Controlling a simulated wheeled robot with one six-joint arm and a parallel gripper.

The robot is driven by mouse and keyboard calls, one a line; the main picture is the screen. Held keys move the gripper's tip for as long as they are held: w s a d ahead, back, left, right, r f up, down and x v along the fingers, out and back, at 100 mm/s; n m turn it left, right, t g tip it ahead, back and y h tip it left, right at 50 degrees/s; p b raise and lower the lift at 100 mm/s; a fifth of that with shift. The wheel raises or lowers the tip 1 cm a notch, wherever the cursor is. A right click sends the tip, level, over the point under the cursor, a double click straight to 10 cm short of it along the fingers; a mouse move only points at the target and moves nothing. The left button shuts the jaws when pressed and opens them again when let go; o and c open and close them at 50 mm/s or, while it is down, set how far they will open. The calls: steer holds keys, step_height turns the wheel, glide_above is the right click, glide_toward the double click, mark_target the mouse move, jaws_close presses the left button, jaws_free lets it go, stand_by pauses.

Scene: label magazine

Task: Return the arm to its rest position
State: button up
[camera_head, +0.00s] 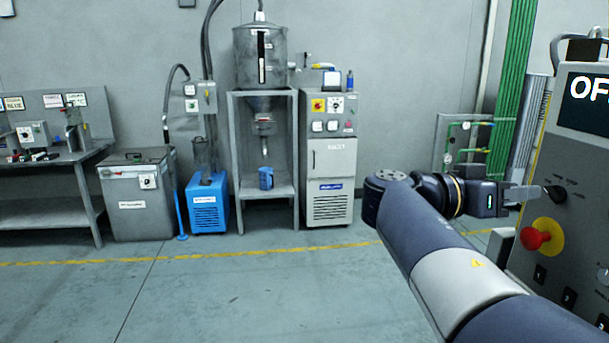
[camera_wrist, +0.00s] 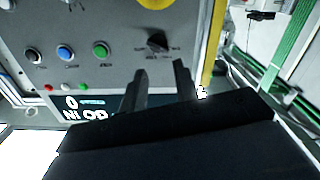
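My arm reaches from the lower right of the head view toward a grey control panel (camera_head: 575,240) at the right edge. My gripper (camera_head: 538,193) is level with a black rotary knob (camera_head: 556,194) on that panel, close in front of it. In the wrist view my gripper's two fingers (camera_wrist: 160,68) stand apart with nothing between them. The knob (camera_wrist: 157,42) shows just beyond the fingertips, lined up with the gap. I cannot tell the exact distance to it.
A red emergency button (camera_head: 535,238) on yellow sits just below my gripper. A display (camera_head: 588,100) above reads "OF", cut off. Several buttons (camera_wrist: 66,53) are on the panel. A workbench (camera_head: 50,165), a hopper stand (camera_head: 262,60) and a grey cabinet (camera_head: 328,160) line the back wall. The floor left of my arm is clear.

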steer(key=shift+s+a, duration=0.15)
steer(key=shift+a, duration=1.75)
